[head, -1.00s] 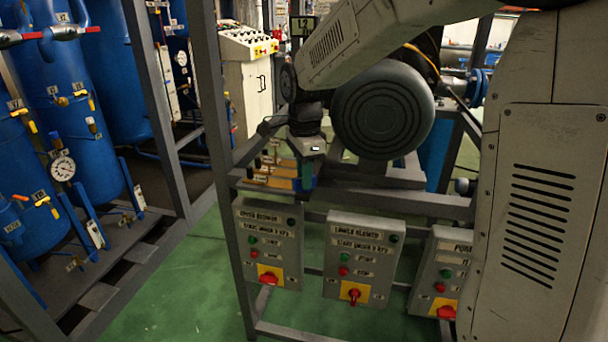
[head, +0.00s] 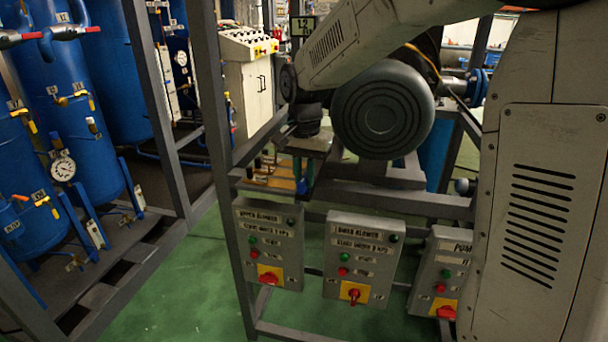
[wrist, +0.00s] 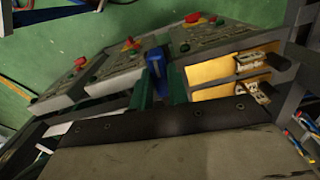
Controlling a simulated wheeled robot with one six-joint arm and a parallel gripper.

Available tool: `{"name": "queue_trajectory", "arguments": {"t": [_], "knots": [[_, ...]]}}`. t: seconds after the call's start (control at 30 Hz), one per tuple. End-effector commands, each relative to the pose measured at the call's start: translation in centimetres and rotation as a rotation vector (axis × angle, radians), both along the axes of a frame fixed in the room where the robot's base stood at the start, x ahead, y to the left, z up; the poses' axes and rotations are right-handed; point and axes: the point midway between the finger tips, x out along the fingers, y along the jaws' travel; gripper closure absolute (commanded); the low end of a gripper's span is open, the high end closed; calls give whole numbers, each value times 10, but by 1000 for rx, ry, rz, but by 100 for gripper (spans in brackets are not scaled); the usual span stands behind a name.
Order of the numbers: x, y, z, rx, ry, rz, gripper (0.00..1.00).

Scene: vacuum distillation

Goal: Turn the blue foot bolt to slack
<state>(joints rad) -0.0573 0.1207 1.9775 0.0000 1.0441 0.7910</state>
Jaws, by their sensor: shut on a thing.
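The blue foot bolt (wrist: 155,61) shows in the wrist view as a blue upright piece between the green fingers of my gripper (wrist: 160,82). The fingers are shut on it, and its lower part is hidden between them. In the head view my gripper (head: 304,178) points down beside the frame's corner, left of the big dark motor. The bolt is too small and too covered there to make out clearly.
Yellow plates (wrist: 232,70) with dark-handled fittings stand close to the right of the fingers in the wrist view. Grey control boxes (head: 268,240) with red knobs hang just below. The round motor (head: 383,108) is close on the right. Blue tanks (head: 70,110) stand at left.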

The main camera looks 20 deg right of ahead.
Motion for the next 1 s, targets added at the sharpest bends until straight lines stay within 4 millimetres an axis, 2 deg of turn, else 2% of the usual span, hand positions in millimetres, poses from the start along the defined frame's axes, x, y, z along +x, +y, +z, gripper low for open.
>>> {"name": "queue_trajectory", "arguments": {"t": [0.33,0.8,0.83,0.87,0.9,1.0], "knots": [[1,0,1,0,-4,107,100],[1,0,2,0,-5,117,100],[1,0,2,0,-5,117,75],[1,0,1,0,-4,117,67],[1,0,1,0,-4,117,62],[1,0,1,0,-3,117,62]]}}
